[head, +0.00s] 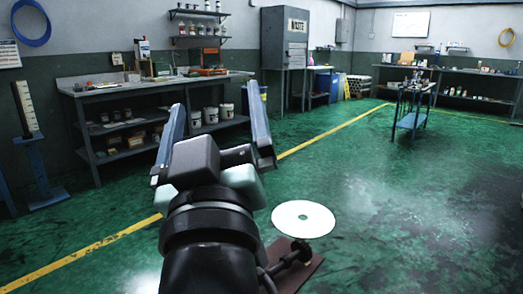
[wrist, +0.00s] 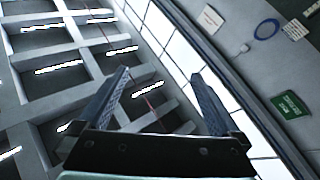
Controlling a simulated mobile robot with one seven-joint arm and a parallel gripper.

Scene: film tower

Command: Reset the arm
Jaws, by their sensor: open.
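My gripper (head: 214,122) is raised in the lower middle of the head view, with its two long fingers spread wide and nothing between them. It also shows in the wrist view (wrist: 160,92), where the fingers point toward the ceiling (wrist: 80,62) and the windows (wrist: 168,32). My arm fills the bottom middle of the head view and hides part of the floor. The gripper appears to touch nothing.
A blue cart (head: 410,104) stands at the right. The right floor is mostly clear.

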